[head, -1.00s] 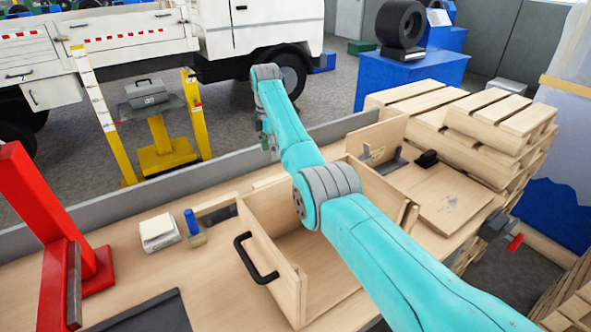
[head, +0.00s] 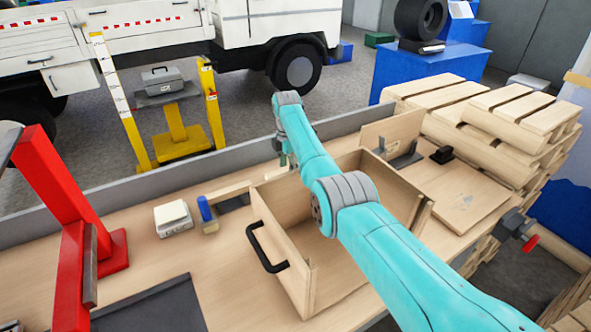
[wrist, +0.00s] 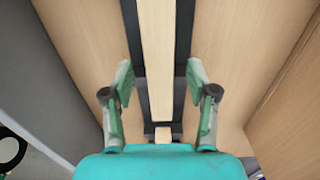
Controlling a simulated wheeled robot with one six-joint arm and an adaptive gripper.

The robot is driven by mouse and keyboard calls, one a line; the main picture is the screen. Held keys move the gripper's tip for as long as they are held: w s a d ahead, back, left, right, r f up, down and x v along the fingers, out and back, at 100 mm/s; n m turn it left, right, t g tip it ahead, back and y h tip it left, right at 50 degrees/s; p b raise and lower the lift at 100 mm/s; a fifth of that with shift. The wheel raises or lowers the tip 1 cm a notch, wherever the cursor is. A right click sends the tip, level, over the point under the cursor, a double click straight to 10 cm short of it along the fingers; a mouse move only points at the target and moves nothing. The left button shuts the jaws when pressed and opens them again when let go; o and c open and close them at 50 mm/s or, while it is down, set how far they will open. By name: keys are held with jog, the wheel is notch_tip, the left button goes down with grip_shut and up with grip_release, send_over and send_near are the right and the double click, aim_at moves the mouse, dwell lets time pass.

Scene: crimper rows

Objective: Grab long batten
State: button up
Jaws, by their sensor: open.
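The long batten (wrist: 156,60) is a pale wooden strip lying lengthwise over a dark strip in the wrist view. My gripper (wrist: 160,80) is open, with one green fingertip on each side of the batten and a gap at both sides. I cannot tell how far above or around it the tips are. In the head view, a pale strip that looks like the batten (head: 236,190) lies behind the wooden box, partly hidden by the box and my arm. My gripper (head: 283,152) is at the back of the box there, mostly hidden.
An open wooden box (head: 325,265) with a black handle stands in front. A grey ledge (head: 150,192) runs along the bench's back edge. A blue-handled tool (head: 206,210), a white block (head: 173,217) and a red stand (head: 65,190) are to the left. Pallets (head: 505,125) are stacked at right.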

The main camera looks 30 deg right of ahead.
grip_shut()
jog(key=shift+r, duration=0.15)
